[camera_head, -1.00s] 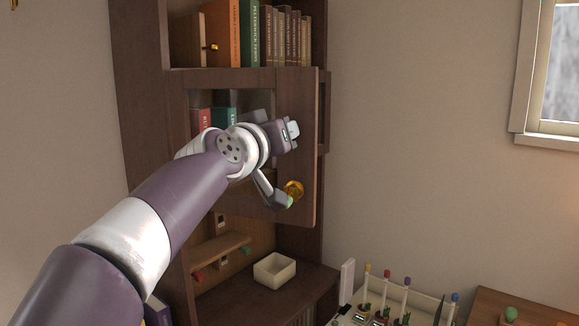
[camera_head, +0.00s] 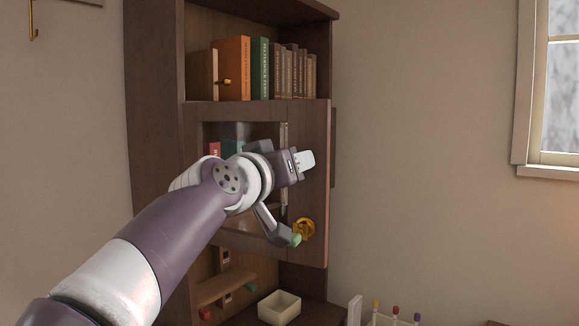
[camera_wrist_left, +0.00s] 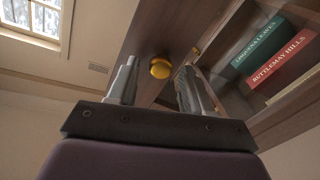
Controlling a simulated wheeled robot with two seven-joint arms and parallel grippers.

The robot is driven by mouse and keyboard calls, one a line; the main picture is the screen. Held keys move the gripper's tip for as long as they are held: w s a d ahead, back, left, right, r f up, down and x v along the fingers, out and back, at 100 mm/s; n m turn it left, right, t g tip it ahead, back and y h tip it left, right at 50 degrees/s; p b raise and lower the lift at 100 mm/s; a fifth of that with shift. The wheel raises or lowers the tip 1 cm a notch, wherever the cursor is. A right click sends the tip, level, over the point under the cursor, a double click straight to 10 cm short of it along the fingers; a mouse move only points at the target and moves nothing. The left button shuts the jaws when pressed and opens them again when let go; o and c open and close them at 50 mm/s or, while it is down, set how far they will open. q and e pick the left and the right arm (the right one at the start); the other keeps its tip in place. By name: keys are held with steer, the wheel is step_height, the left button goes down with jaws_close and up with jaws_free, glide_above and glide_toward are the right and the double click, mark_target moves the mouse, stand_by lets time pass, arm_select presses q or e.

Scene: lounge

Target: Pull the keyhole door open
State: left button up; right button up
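The keyhole door (camera_head: 316,150) is a brown cabinet door with a glass pane. It looks ajar, with its right edge swung toward me. Its brass knob (camera_head: 304,229) sits low on the right side and also shows in the left wrist view (camera_wrist_left: 160,68). My left gripper (camera_head: 300,200) is open in front of the door, its fingers spread above and below the knob. The green-tipped lower finger overlaps the knob in the head view; contact cannot be told. In the wrist view the knob lies ahead, between the fingers. My right gripper is not in view.
Books (camera_head: 262,68) stand on the open shelf above the door. Red and green books (camera_wrist_left: 284,56) are inside the cabinet. A window (camera_head: 556,90) is at right; the wall beside the cabinet is clear.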

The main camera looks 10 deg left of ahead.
arm_select(q)
steer(key=shift+f, duration=0.1)
steer(key=b+v, duration=0.5)
steer(key=v, duration=0.7)
steer(key=shift+s, duration=0.35)
steer(key=shift+a, duration=0.15)
